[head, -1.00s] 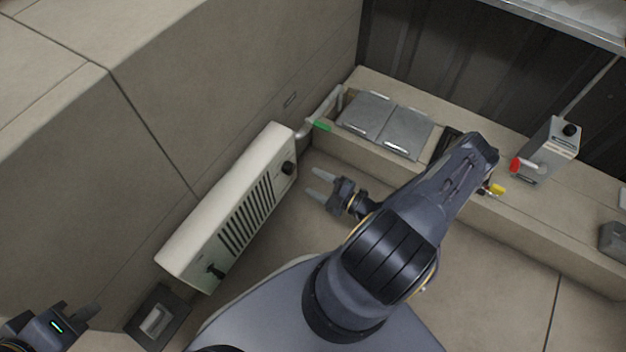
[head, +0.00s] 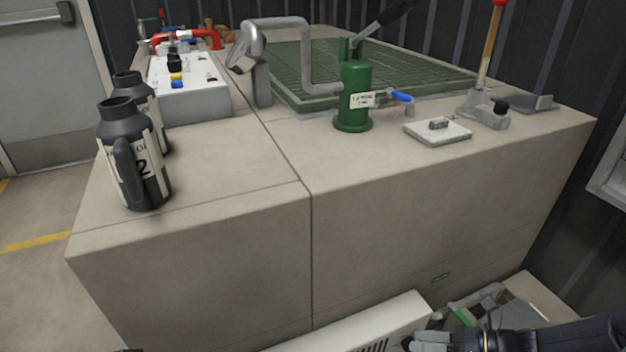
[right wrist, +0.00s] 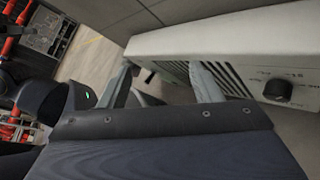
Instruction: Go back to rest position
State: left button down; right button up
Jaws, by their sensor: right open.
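My right gripper (head: 428,341) shows at the bottom right of the head view, low beside the white louvred unit (head: 365,328). In the right wrist view, my right gripper (right wrist: 162,68) has its two grey fingers apart with nothing between them. The white unit (right wrist: 235,50) with its black knob (right wrist: 278,90) fills the upper right there, close to the fingers. A dark part with a green light, which looks like my left gripper (right wrist: 86,95), shows at the left of the right wrist view. Its fingers are not clear. The left gripper cannot be made out in the head view.
A large stone-like counter (head: 200,250) fills the middle. It carries two dark bottles (head: 135,160), a green hand pump (head: 354,95), a green grate (head: 290,75), a white valve box (head: 190,95) and a small plate (head: 437,131). Floor (head: 40,215) is clear at left.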

jog(key=s+a+r+n+h, duration=0.2)
jog(key=s+r+n+h, duration=0.45)
jog(key=n, duration=0.75)
jog(key=s+a+r+n+h, duration=0.25)
jog(key=s+r+n, duration=0.65)
jog(key=n, duration=0.5)
notch_tip(320, 180, up, 36)
jog(key=w+p, duration=0.1)
jog(key=p, duration=3.4)
jog(key=shift+d+r+t+h, duration=0.2)
jog(key=shift+d+t+h, duration=0.1)
jog(key=shift+t, duration=0.1)
